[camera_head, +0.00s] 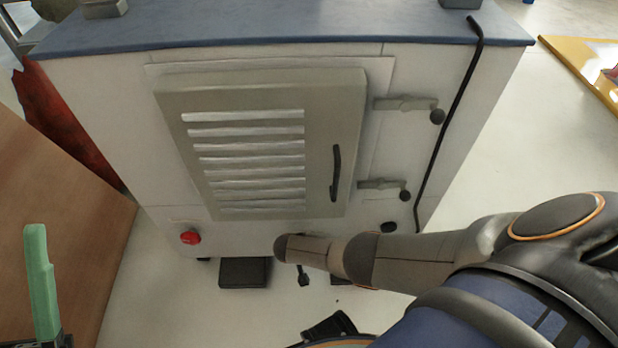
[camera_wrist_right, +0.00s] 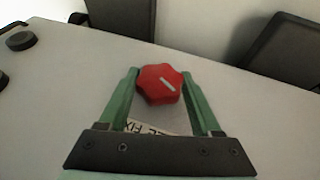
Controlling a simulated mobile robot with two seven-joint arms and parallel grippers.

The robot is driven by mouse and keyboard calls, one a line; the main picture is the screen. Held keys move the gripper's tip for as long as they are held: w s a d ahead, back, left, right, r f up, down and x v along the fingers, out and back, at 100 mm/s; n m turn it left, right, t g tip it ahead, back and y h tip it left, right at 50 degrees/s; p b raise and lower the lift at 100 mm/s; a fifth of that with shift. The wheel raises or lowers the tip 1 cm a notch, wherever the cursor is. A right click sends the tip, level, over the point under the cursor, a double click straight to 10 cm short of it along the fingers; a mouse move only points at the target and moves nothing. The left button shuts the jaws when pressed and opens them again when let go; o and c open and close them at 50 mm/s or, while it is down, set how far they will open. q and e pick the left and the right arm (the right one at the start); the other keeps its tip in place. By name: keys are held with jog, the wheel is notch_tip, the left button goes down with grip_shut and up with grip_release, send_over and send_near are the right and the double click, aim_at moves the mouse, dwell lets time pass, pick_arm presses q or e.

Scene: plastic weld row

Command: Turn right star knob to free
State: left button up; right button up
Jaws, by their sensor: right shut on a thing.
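A red star knob (camera_wrist_right: 160,84) with a white pointer line sits on a pale panel in the right wrist view. The line slants from upper left to lower right. My right gripper (camera_wrist_right: 160,78) has its two green fingers on either side of the knob and is shut on it. A label (camera_wrist_right: 148,129) below the knob is partly covered; letters like "FIX" show. In the head view my right gripper is hidden. A red knob (camera_head: 190,237) shows low on the left of the cabinet front. One green finger of my left gripper (camera_head: 40,283) shows at lower left, its opening unclear.
The pale cabinet (camera_head: 120,125) has a louvred door (camera_head: 335,105) with a black handle, two latches and a blue top. A black cable hangs at its right. A brown board (camera_head: 60,230) leans at left. Dark round knobs (camera_wrist_right: 20,40) show at the wrist view's left.

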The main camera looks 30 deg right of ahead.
jog(key=o, duration=1.4)
jog(key=shift+c, duration=0.2)
pick_arm(q)
jog(key=shift+r, duration=0.1)
pick_arm(e)
jog(key=shift+r+p, duration=0.25)
jog(key=shift+p, duration=0.05)
pick_arm(q)
notch_tip(320, 180, up, 8)
jog(key=m+p, duration=0.1)
jog(key=p, duration=0.6)
jog(key=w+a+f+n+g+y+p, duration=0.1)
jog(key=w+f+n+g+y, duration=0.1)
jog(key=f+y, duration=0.3)
jog(key=w+a+f+n+g+y+p, duration=0.1)
jog(key=w+f+n+y, duration=0.3)
jog(key=f, duration=0.9)
jog(key=shift+w+a+n+g+y+p, duration=0.15)
jog(key=shift+w+n+g+y+p, duration=0.35)
jog(key=shift+n, duration=0.3)
pick_arm(e)
jog(key=v, duration=1.2)
